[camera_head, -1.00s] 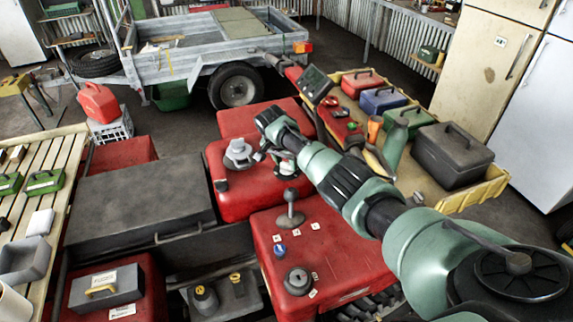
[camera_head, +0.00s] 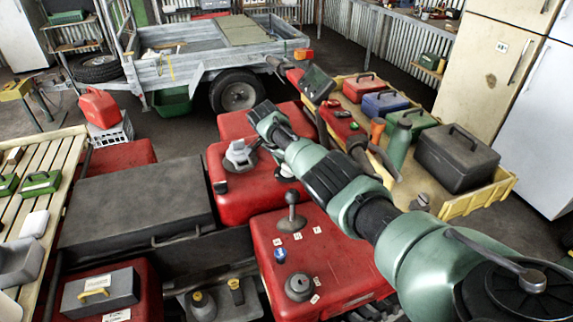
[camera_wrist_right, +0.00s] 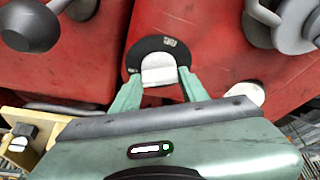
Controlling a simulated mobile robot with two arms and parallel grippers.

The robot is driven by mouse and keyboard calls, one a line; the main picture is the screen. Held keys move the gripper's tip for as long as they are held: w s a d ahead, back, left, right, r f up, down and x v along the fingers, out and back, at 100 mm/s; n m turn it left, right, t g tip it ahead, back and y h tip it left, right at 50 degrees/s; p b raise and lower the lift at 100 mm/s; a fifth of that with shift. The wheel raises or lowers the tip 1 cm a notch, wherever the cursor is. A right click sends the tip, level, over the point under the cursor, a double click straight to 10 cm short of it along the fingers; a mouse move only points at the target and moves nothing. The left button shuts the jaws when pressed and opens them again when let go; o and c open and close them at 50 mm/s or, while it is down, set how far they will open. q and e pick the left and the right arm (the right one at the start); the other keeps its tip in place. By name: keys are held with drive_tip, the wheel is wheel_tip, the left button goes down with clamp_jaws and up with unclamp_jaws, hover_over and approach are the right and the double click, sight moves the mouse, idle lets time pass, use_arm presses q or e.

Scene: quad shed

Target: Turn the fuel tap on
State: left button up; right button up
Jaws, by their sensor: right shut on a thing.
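The fuel tap shows in the right wrist view as a black round plate (camera_wrist_right: 150,48) with a pale, blocky lever (camera_wrist_right: 158,70) on the red bodywork. My right gripper (camera_wrist_right: 158,82) is shut on this lever, one green finger on each side of it. In the head view my right wrist (camera_head: 270,125) is bent down over the red middle section (camera_head: 225,195), right of a grey cap (camera_head: 240,156). There the wrist hides the tap and the fingertips. My left gripper is in neither view.
A ball-topped lever (camera_head: 291,205) and a dark round knob (camera_head: 299,286) stand on the nearer red panel. A yellow-edged tray (camera_head: 480,200) with toolboxes lies at right. A dark flat seat or lid (camera_head: 135,205) is at left.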

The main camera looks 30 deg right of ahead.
drive_tip(key=o, duration=1.4)
drive_tip(key=shift+v, duration=3.9)
drive_tip(key=shift+d, duration=0.1)
